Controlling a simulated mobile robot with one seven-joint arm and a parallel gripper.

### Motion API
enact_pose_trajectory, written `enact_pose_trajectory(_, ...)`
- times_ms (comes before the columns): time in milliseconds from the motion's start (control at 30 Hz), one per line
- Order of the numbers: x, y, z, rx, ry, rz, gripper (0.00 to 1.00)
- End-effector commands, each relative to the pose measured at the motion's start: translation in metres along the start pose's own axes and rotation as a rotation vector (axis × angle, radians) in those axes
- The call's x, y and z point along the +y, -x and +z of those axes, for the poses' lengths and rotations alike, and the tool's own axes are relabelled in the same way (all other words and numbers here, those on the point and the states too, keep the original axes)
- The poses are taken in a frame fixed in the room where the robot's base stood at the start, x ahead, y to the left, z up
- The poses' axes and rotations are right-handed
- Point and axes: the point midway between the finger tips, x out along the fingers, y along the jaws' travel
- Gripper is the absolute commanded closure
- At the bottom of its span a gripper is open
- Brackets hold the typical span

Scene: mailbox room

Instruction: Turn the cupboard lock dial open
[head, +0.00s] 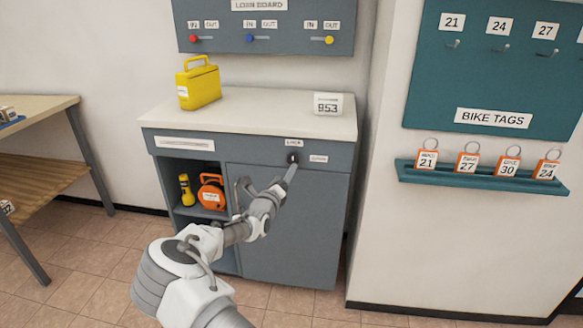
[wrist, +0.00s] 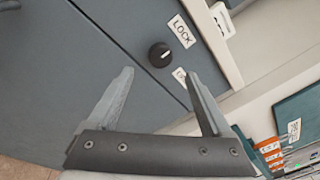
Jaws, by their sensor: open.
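The lock dial (wrist: 160,55) is a small round black knob with a white mark, on the grey cupboard (head: 295,225). In the head view the dial (head: 293,157) sits high on the cupboard front. The LOCK label (wrist: 181,31) is above it and the OPEN label (head: 318,159) to its right. The white mark appears to point toward LOCK. My gripper (wrist: 158,74) is open and empty. In the wrist view the dial lies just beyond the gap between its fingertips, with no clear contact. The right finger partly hides the OPEN label.
A yellow case (head: 198,88) and a white 953 display (head: 328,103) stand on the worktop. A flashlight (head: 186,189) and orange reel (head: 211,192) are in the open shelf. A tag ledge (head: 480,178) projects from the right wall.

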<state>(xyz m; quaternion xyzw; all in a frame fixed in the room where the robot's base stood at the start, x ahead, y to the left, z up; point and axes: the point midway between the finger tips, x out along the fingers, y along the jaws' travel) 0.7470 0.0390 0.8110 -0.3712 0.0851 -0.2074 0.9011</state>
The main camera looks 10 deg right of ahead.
Motion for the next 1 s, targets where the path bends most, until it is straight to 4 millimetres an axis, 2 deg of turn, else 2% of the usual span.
enact_pose_trajectory(200,0.001,-0.04,-0.002,0.0,-0.001,-0.002,0.16)
enact_pose_trajectory(433,0.001,-0.068,-0.001,0.0,-0.001,-0.001,0.16)
enact_pose_trajectory(633,0.0,-0.079,0.0,0.0,-0.001,-0.001,0.16)
enact_pose_trajectory(933,0.0,-0.081,0.0,0.0,-0.001,0.0,0.16)
enact_pose_trajectory(967,0.0,-0.081,0.0,0.0,-0.001,0.0,0.18)
enact_pose_trajectory(1000,0.0,-0.081,0.0,0.0,-0.001,0.0,0.25)
